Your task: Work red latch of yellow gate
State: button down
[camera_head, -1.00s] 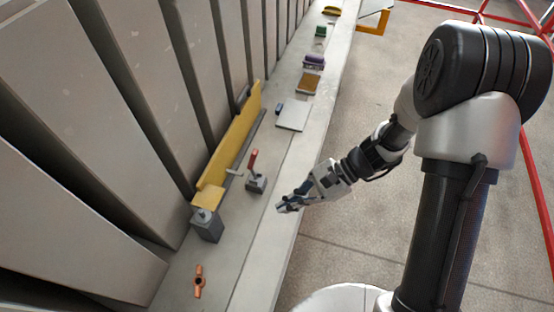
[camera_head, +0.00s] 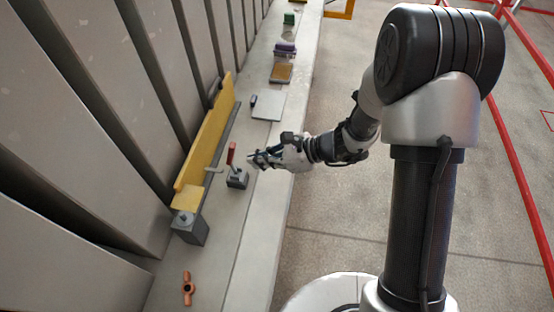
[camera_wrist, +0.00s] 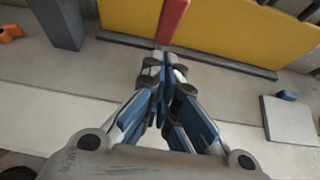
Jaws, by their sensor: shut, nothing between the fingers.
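The yellow gate (camera_head: 208,140) is a long upright panel standing along the ledge by the grey wall panels. The red latch handle (camera_head: 231,153) stands upright on a small grey block (camera_head: 237,179) in front of the gate; a thin rod reaches from it towards the gate. My gripper (camera_head: 254,161) is shut and empty, just right of the red handle. In the wrist view the gripper tips (camera_wrist: 163,57) point at the red handle (camera_wrist: 172,20), with the yellow gate (camera_wrist: 235,30) behind it. Whether the tips touch the handle I cannot tell; they hide its lower part and its block.
A grey block (camera_head: 190,229) stands at the gate's near end, and a copper fitting (camera_head: 188,289) lies nearer. A pale plate (camera_head: 269,106) and several small tools lie farther along the ledge. Bare ledge (camera_head: 243,235) shows in front.

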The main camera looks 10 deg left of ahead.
jog(key=shift+w+a+r, duration=0.1)
jog(key=shift+a+r, duration=0.15)
jog(key=shift+a, duration=0.45)
jog(key=shift+w+a+r, duration=0.1)
jog(key=shift+a+r, duration=0.15)
jog(key=shift+a, duration=0.45)
jog(key=shift+s, duration=0.1)
jog(key=a+h+p, duration=0.1)
jog(key=a+p, duration=0.1)
jog(key=a+r+h+p, duration=0.1)
jog(key=a+p, duration=0.1)
jog(key=shift+h, duration=0.4)
jog(key=shift+w, duration=0.2)
jog(key=shift+d, duration=0.2)
